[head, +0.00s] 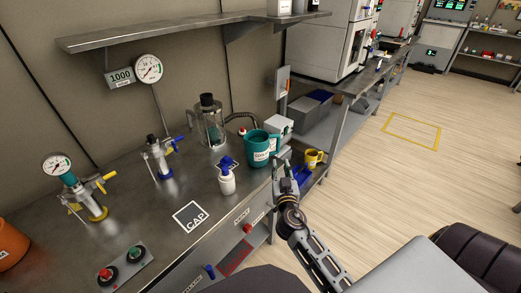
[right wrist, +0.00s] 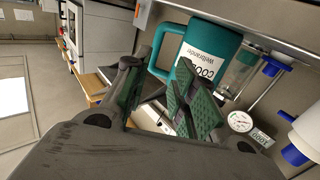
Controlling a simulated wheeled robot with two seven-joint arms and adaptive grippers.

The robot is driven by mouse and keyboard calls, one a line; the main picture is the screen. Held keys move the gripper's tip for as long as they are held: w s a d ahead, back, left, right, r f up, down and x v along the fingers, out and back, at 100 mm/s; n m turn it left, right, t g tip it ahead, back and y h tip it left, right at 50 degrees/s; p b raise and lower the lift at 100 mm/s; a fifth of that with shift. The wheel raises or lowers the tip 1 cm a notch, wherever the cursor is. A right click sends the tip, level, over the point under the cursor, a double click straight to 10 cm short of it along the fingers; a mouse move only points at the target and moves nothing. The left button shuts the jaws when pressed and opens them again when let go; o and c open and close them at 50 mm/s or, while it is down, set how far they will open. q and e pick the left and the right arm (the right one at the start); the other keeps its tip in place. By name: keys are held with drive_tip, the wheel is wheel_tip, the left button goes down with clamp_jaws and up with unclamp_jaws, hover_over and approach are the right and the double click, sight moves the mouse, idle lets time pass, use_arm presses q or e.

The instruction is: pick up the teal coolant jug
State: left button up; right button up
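The teal coolant jug (head: 258,150) stands upright near the right end of the steel bench, with a white label on its front and its handle to the right. My right gripper (head: 284,170) is just right of and below the jug in the head view, at the bench edge. In the right wrist view the jug (right wrist: 205,50) appears tilted beyond the fingers, its handle near the gap between them. The right gripper (right wrist: 155,78) is open with nothing between its fingers; no contact with the jug is visible. My left gripper is not in view.
A white bottle with a blue top (head: 226,178) stands left of the jug. A clear vessel (head: 208,122) stands behind it, and a light grey box (head: 279,127) is close behind right. A yellow mug (head: 314,157) is farther right. The bench around the CAP mark (head: 191,217) is mostly clear.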

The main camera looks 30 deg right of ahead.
sight(277, 146)
drive_tip(key=shift+p+x, duration=0.55)
drive_tip(key=shift+x, duration=3.3)
drive_tip(key=shift+w+d, duration=0.15)
drive_tip(key=shift+w, duration=0.25)
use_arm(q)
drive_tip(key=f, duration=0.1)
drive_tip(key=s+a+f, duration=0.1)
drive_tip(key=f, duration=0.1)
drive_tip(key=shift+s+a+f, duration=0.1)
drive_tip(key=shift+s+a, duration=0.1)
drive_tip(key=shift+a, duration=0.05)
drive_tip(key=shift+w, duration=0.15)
use_arm(e)
drive_tip(key=shift+w, duration=0.1)
